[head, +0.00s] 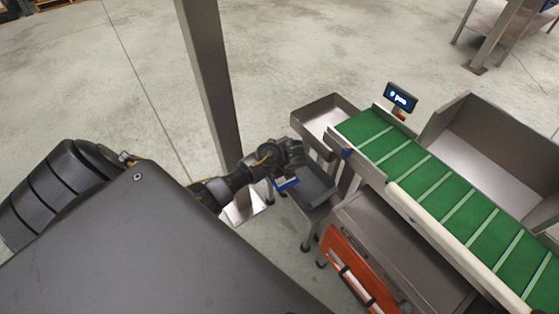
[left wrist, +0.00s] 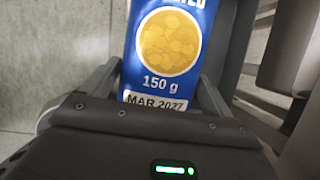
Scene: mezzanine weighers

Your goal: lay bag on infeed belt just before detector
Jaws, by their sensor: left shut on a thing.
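The bag (left wrist: 166,45) is a blue packet with a yellow round picture, "150 g" and "MAR 2027" printed on it. My left gripper (left wrist: 160,88) is shut on it, with a finger at each side of its lower end. In the head view only a small blue part of the bag (head: 287,184) shows below my left gripper (head: 284,174). They are over or near a low grey tray, left of the green slatted belt (head: 408,166) and apart from it. I cannot make out a detector for sure. My right gripper is not in view.
A metal tray (head: 322,120) stands at the belt's far end, and the low grey tray (head: 316,186) is below it. A steel post (head: 208,80) rises just behind my left arm. A small display (head: 401,97) and a large metal bin (head: 490,150) flank the belt. An orange panel (head: 352,270) is below.

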